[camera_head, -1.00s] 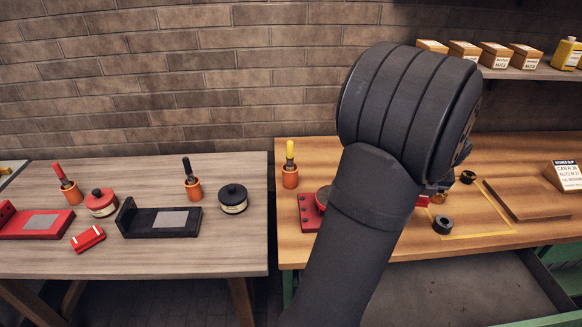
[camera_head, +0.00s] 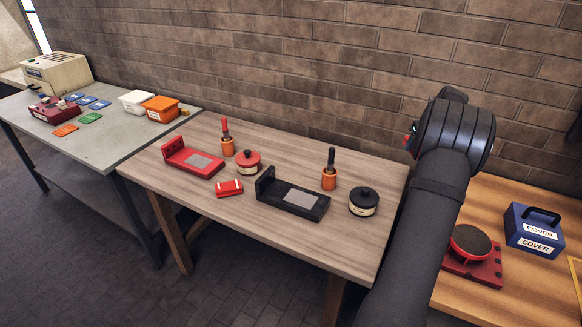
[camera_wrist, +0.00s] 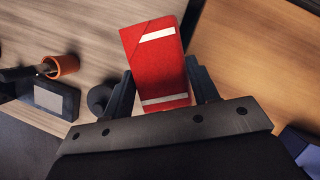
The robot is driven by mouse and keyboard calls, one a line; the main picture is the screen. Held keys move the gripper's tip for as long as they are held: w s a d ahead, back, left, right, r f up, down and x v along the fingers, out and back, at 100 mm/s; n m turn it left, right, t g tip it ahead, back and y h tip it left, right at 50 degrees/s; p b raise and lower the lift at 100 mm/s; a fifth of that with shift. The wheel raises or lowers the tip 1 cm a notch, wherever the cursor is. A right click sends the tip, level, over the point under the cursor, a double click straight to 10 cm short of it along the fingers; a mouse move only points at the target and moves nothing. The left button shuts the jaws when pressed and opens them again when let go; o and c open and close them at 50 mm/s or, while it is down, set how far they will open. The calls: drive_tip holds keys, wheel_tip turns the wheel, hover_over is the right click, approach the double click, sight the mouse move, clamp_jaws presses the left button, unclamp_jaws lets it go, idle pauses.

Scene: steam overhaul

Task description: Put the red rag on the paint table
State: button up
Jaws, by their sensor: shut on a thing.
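The red rag (camera_wrist: 158,70) is a folded red block with white bands. It is between the two fingers of my gripper (camera_wrist: 160,82), which is shut on it. In the head view my gripper is mostly hidden behind my arm, near the right end of the wooden paint table (camera_head: 350,245). In the wrist view the gap between this table and the orange-brown bench (camera_wrist: 255,70) lies below the rag. A similar small red block with a white band (camera_head: 229,188) lies on the paint table.
On the paint table are a red stand (camera_head: 192,160), a black stand (camera_head: 292,198), a red pot (camera_head: 247,162), a black pot (camera_head: 363,202) and two brush holders. The table's front strip is clear. A blue box (camera_head: 533,230) stands on the right bench.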

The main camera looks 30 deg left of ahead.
drive_tip(key=a+f+n+g+y, duration=0.1)
drive_tip(key=a+n, duration=0.3)
drive_tip(key=a, duration=2)
drive_tip(key=n+g, duration=0.1)
drive_tip(key=n, duration=0.2)
hover_over(288, 166)
drive_tip(key=d, duration=0.1)
drive_tip(key=f, duration=1.6)
drive_tip(key=shift+s+d+f, duration=0.2)
drive_tip(key=shift+f, duration=0.05)
drive_tip(key=shift+f, duration=0.1)
drive_tip(key=o, duration=1)
drive_tip(key=shift+f, duration=0.1)
drive_tip(key=v, duration=1.2)
drive_tip(key=shift+d, duration=0.3)
